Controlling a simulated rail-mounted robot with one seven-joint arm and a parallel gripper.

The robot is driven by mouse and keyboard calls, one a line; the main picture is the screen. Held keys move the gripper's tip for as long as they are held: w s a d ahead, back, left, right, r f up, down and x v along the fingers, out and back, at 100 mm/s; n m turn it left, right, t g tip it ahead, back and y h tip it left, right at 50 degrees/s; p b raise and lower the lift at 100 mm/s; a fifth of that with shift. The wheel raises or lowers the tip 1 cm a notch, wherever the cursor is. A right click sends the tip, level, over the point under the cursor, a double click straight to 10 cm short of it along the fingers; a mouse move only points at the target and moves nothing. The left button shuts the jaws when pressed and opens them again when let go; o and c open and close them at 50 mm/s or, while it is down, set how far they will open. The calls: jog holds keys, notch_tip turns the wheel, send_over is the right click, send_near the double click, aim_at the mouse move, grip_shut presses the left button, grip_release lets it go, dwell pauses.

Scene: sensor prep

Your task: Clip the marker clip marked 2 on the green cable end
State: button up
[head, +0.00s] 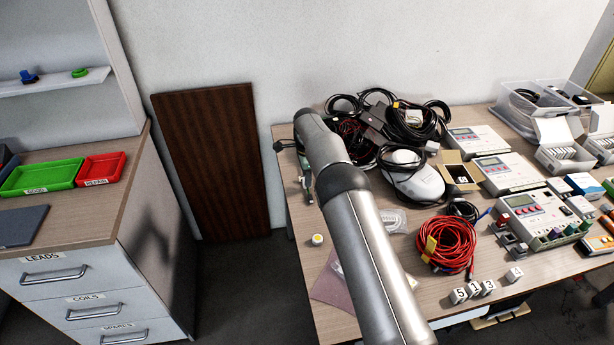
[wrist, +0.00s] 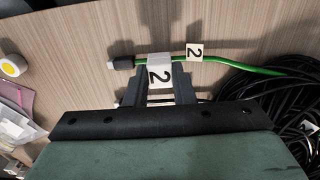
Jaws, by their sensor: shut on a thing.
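In the wrist view my gripper (wrist: 160,92) is shut on a white marker clip marked 2 (wrist: 159,73). The clip is at the green cable (wrist: 235,67), close to its dark connector (wrist: 122,63), and overlaps the cable in this view. I cannot tell whether it is snapped around the cable. A second, pale tag marked 2 (wrist: 194,52) sits at the cable just right of the clip. In the head view my arm hides the clip and most of the green cable.
A black cable coil (wrist: 265,95) lies right of the gripper. A round white piece with a yellow top (head: 317,239) stands on the table. A red cable coil (head: 446,245), a white mouse-shaped device (head: 413,178) and several numbered cubes (head: 473,290) lie to the right.

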jog(key=shift+f+b, duration=0.45)
jog(key=shift+f, duration=0.4)
dwell(0.4)
jog(key=o, duration=1)
jog(key=shift+r+p, duration=1.55)
jog(key=shift+r, duration=1.5)
